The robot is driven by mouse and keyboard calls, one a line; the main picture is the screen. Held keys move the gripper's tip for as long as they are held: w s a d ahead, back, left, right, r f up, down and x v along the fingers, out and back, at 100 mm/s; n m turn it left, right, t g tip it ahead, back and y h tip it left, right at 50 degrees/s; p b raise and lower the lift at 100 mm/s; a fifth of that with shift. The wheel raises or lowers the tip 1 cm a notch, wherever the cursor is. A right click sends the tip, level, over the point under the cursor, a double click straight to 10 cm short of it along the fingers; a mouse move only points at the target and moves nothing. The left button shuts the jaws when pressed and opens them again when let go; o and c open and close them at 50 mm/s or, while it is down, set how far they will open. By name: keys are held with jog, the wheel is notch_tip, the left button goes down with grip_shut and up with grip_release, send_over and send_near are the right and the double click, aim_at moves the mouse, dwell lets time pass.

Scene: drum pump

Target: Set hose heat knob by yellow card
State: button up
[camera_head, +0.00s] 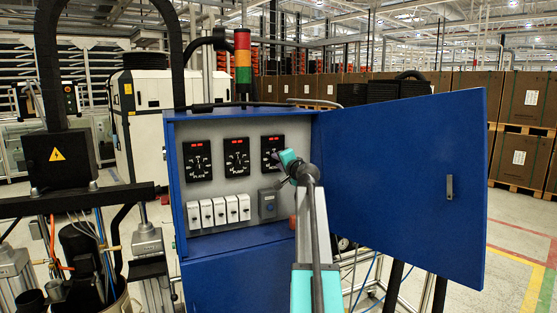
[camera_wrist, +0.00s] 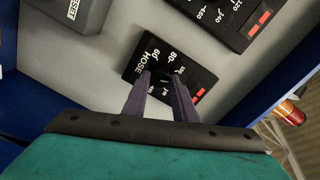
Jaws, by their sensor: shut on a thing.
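The hose heat dial (camera_head: 272,149) is the rightmost of three black dial modules on the panel in the blue cabinet. In the wrist view, its black face (camera_wrist: 150,57) shows the word HOSE and numbers including 60 and 80. My gripper (camera_wrist: 161,79) is at this dial, its two dark fingers shut on the small knob at the centre. The fingers mostly hide the knob and its pointer, so its setting cannot be read. In the head view, my gripper (camera_head: 277,158) covers the dial's lower right part. I cannot make out a yellow card.
Two similar dials (camera_head: 197,160) (camera_head: 236,157) sit to the left. Several white switches (camera_head: 219,210) and a grey RESET box (camera_head: 268,203) are below. The open blue door (camera_head: 405,180) stands close to the right of my arm. A signal tower (camera_head: 243,65) rises behind the cabinet.

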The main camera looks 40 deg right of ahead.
jog(key=shift+s+d+f+m+t+y+p, duration=0.1)
jog(key=shift+m+y+p, duration=0.15)
jog(key=shift+m+p, duration=1.35)
jog(key=shift+w+r+m+t+y+p, duration=0.15)
jog(key=shift+m+p, duration=0.45)
jog(key=shift+m, duration=1.95)
jog(key=shift+s+d+f+m+t+y+p, duration=0.15)
jog(key=shift+m+y+p, duration=0.15)
jog(key=shift+m+p, duration=1.3)
jog(key=shift+a+m+b, duration=0.1)
jog(key=shift+m+b, duration=0.35)
jog(key=shift+m, duration=0.1)
jog(key=o, duration=1)
jog(key=shift+o, duration=0.2)
jog(key=b+v, duration=0.3)
jog(key=v, duration=1)
jog(key=shift+s, duration=0.4)
jog(key=shift+s+a, duration=0.1)
